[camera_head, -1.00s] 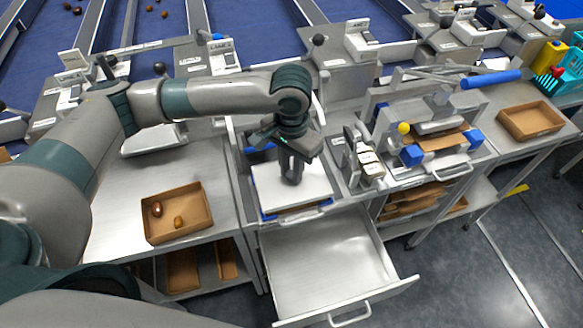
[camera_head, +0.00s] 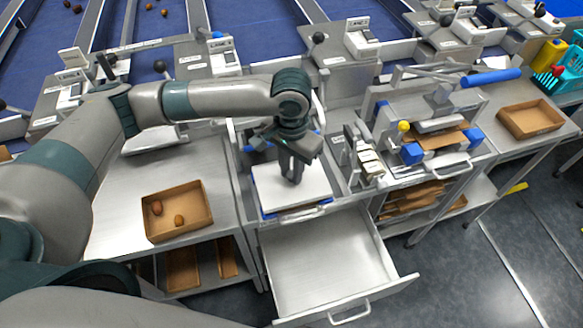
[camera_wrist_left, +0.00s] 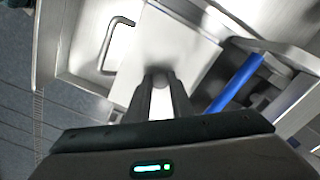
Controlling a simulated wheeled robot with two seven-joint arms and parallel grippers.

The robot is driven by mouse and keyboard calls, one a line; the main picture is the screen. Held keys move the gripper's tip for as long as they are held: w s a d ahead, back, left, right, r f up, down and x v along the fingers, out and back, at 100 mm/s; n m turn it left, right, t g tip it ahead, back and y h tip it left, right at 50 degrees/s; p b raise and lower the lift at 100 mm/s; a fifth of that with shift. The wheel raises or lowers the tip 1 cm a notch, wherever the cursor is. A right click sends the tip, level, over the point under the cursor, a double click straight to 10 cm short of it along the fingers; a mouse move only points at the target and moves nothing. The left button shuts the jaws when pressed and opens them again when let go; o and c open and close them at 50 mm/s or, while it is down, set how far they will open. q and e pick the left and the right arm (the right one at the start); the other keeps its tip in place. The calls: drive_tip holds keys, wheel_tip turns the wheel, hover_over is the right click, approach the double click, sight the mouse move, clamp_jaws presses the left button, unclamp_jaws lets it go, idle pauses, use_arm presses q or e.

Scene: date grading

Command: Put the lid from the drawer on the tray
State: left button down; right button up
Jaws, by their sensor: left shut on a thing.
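The lid (camera_head: 312,188) is a flat white square panel. It lies level over a blue-edged tray (camera_head: 268,216) on the bench, and only thin blue edges of that tray show around it. I cannot tell whether the lid touches the tray all round. My left gripper (camera_head: 292,178) points down at the middle of the lid and is shut on it. In the left wrist view the fingers (camera_wrist_left: 161,100) are close together over the white lid (camera_wrist_left: 170,52), and a blue bar (camera_wrist_left: 236,84) shows at its right. The drawer (camera_head: 325,262) below is pulled out and looks empty.
A brown box (camera_head: 206,222) with two dates stands on the left bench. A lever press with a blue handle (camera_head: 490,78) and a small device (camera_head: 366,165) stand right of the lid. Another brown box (camera_head: 530,120) is at far right.

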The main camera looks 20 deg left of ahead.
use_arm(q)
drive_tip(key=shift+f, duration=0.1)
drive_tip(key=c, duration=1.1)
unclamp_jaws()
drive_tip(key=shift+r+p, duration=3.55)
drive_tip(key=shift+p, duration=1)
drive_tip(key=shift+s+f, duration=0.1)
